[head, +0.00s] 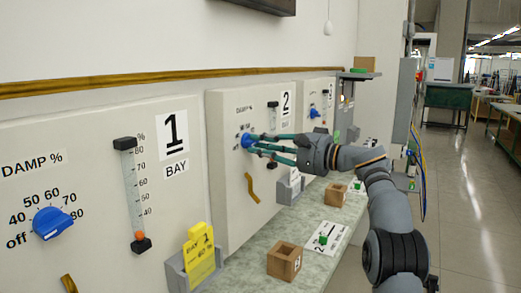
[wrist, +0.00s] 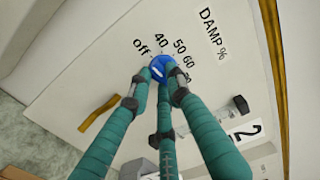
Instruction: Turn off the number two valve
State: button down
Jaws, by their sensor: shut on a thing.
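The panel marked 2 (head: 222,190) is on the wall in the middle of the head view. Its blue DAMP % knob (head: 247,141) sits at the upper left of the panel. It also shows in the wrist view (wrist: 158,66), with the labels off, 40, 50 and 60 around its upper side. My gripper (head: 256,146) is shut on this knob, with its teal fingers around it. The fingers cover part of the knob and the higher numbers, and I cannot tell exactly where the pointer is. A brass handle (head: 252,187) is below the knob.
Panel 1 (head: 80,130) is at the left with its own blue knob (head: 52,223) and a yellow card (head: 200,257). Another panel (head: 318,100) is beyond panel 2. The aisle at right is clear.

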dwell(0.4)
jog(key=c, duration=1.7)
grip_release()
jog(key=shift+o, duration=0.6)
jog(key=v, duration=1.2)
